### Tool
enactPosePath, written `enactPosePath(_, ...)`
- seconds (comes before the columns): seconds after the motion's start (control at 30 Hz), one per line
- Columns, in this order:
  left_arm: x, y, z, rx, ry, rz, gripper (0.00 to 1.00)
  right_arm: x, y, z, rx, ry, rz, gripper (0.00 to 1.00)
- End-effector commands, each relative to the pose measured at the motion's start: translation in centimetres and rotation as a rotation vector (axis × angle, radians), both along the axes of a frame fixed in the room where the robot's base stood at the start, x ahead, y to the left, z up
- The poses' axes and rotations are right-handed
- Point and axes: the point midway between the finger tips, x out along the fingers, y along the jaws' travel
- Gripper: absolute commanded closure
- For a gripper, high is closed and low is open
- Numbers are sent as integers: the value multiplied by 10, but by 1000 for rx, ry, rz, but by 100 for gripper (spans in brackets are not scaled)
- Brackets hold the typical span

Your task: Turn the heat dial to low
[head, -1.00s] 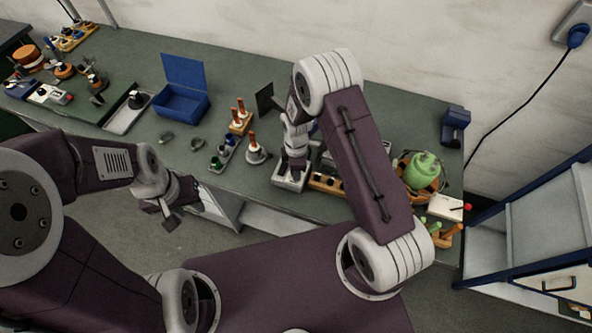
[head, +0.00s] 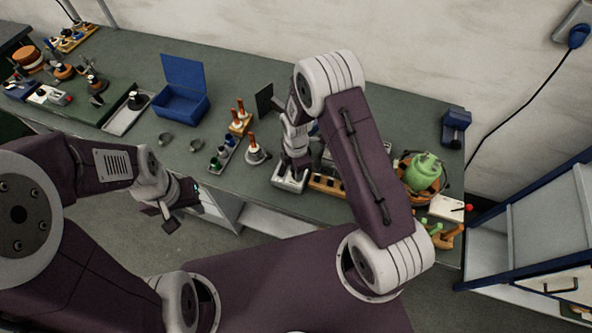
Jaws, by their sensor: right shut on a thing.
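The grey-white unit (head: 289,187) sits near the front edge of the green bench in the middle of the head view. My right gripper (head: 291,176) reaches down onto its top and is shut on what looks like its heat dial. The fingers and wrist hide the dial, so its setting cannot be read. My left gripper (head: 166,210) hangs in front of the bench at the left, apart from everything on it. Its jaws are too small and dark to read.
A blue open box (head: 181,104) stands at the back left. Small bottles (head: 221,157) and a white stand (head: 255,152) are left of the unit. A wooden strip (head: 325,185) lies just right of it, partly behind my arm.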

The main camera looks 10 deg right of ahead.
Motion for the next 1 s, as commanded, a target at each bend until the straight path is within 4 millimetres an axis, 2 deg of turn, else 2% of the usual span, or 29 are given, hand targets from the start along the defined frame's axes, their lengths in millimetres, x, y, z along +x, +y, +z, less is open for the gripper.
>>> enactPosePath(0.17, 0, 0, 0, 0, 0, 0, 64, 3, 0, 2, 1, -8, 1, 100)
enactPosePath(0.2, 0, 0, 0, 0, 0, 0, 64, 3, 0, 2, 1, -8, 1, 64)
enactPosePath(0.27, 0, 0, 1, 0, 0, 0, 64, 2, 0, 2, 0, -7, 1, 50)
enactPosePath(0.53, 0, 0, 0, 0, 0, 0, 64, 1, 0, 1, 1, -3, 0, 50)
enactPosePath(0.63, 0, 0, -2, 0, 0, 0, 64, 2, 0, 8, 1, -7, 0, 50)
enactPosePath(1.0, 0, 0, -16, 0, 0, 0, 64, 2, 0, 81, 2, -9, 0, 50)
